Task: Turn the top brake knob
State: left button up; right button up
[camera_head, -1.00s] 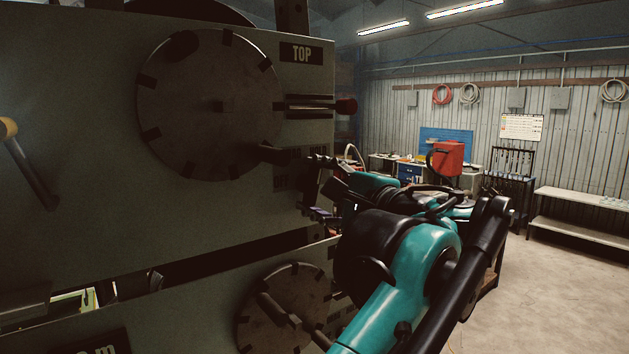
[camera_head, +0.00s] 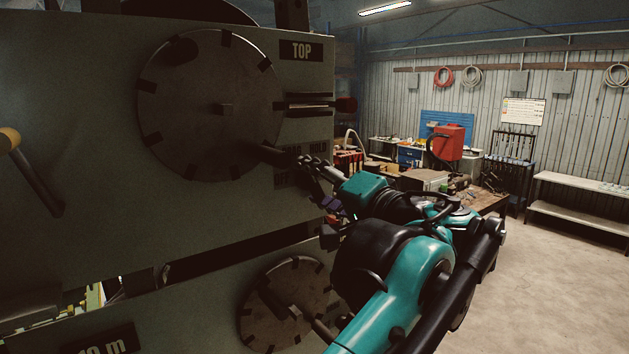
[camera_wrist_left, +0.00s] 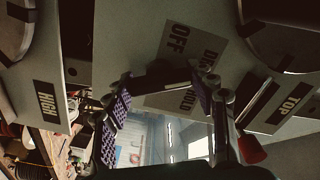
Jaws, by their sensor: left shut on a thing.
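The top brake knob appears as a dark bar (camera_wrist_left: 165,80) in the left wrist view, in front of a label plate (camera_wrist_left: 178,55) reading OFF, DRAG and HOLD. My left gripper (camera_wrist_left: 160,98) has its purple-padded fingers on either side of the bar and is shut on it. In the head view, my left gripper (camera_head: 320,182) is at the panel's right edge, below the TOP sign (camera_head: 301,51), partly covering the label there. The knob's grip is hard to make out in that dark area. My right gripper is not in view.
A large notched disc (camera_head: 205,110) and a red-ended lever (camera_head: 346,104) are close to my left gripper. A second disc (camera_head: 283,300) is below, near my forearm. A workbench (camera_head: 485,200) stands behind; the floor (camera_head: 540,290) at right is clear.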

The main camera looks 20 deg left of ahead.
pick_arm(q)
jog(key=shift+f, duration=0.1)
dwell(0.3)
jog(key=o, duration=1.2)
jog(key=v, duration=1.2)
